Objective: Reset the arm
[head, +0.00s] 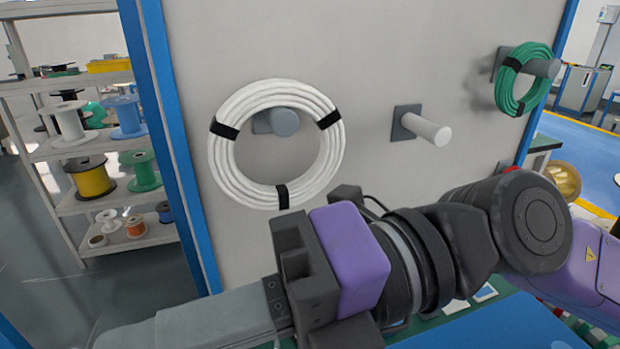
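My gripper (112,337) is low in the head view and points left. One long grey finger shows; the other cannot be made out, so its opening is unclear. No object shows in it. My arm comes in from the right, with a purple section behind the gripper. A white cable coil (232,180) with black ties hangs around the left peg (284,122) on the grey panel. The coil is above and behind the gripper, apart from the visible finger.
The middle peg (428,129) is bare. A green coil (507,85) hangs on the right peg (541,68). The grey panel (370,60) with blue posts stands close behind my arm. A shelf (75,147) with several spools is at left. A blue surface (500,325) lies below my arm.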

